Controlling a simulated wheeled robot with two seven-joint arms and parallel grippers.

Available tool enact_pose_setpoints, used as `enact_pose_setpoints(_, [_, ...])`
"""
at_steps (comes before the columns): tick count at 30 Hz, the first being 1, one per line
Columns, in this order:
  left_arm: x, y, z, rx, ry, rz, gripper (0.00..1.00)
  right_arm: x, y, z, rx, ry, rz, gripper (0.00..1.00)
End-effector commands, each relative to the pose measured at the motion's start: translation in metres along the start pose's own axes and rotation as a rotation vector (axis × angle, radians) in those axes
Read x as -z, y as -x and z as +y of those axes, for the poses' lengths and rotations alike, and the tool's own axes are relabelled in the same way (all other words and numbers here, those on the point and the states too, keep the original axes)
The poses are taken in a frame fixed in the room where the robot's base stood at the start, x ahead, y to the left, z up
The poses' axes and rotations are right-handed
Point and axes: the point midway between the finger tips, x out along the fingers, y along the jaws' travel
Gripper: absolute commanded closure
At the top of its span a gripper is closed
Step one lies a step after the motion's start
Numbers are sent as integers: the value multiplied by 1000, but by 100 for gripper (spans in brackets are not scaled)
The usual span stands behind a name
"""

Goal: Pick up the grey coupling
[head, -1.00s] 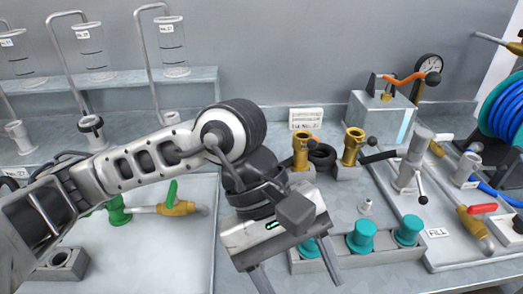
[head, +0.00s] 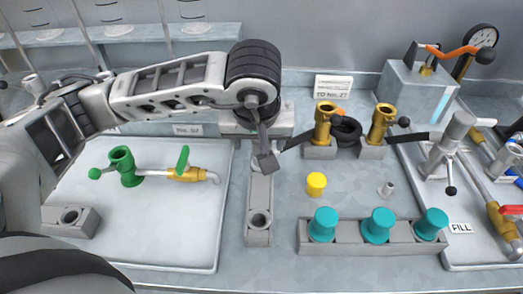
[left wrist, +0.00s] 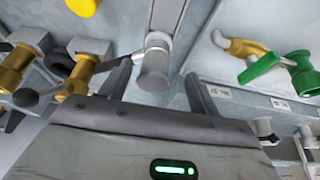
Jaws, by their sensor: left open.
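The grey coupling (left wrist: 153,68) is a plain grey cylinder standing at the far end of a narrow grey rack (head: 258,237). In the head view it is mostly or wholly hidden behind my left gripper (head: 257,135). In the left wrist view the open fingers of my left gripper (left wrist: 160,76) point toward it, one on each side. The coupling appears between them in the picture, but I cannot tell how far it is from the jaws or whether they touch it. My left gripper holds nothing. My right gripper is not in view.
A yellow cap (head: 316,185) stands right of the rack. Teal caps (head: 379,226) sit on a grey block at the front. Brass couplings (head: 325,122) with black levers stand behind. Clear bench surrounds the yellow cap.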

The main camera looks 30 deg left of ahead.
Motion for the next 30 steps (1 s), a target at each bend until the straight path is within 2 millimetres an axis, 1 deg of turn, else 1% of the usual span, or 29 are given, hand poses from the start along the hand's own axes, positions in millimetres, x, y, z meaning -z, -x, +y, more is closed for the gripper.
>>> enact_pose_setpoints(5, [0,-11,1,1,0,-2,38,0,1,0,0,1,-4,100])
enact_pose_setpoints(10, [1,-36,4,3,-1,-5,38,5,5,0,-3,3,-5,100])
enact_pose_setpoints(12, [1,-46,4,1,1,-3,38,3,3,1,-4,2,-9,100])
enact_pose_setpoints(15, [1,-55,5,0,0,-2,38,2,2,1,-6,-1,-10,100])
enact_pose_setpoints(23, [1,-57,5,-2,-1,0,38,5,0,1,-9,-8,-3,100])
enact_pose_setpoints(24, [1,-57,5,-2,-1,0,49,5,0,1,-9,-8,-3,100])
enact_pose_setpoints(26, [1,-57,5,-2,-1,0,66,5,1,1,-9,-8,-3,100])
enact_pose_setpoints(27, [1,-57,5,-2,-1,0,77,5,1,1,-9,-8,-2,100])
enact_pose_setpoints(28, [1,-57,5,-2,-1,0,85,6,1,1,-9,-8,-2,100])
enact_pose_setpoints(29, [1,-57,5,-2,-1,0,94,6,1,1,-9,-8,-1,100])
enact_pose_setpoints(30, [2,-56,5,-3,0,2,96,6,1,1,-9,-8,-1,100])
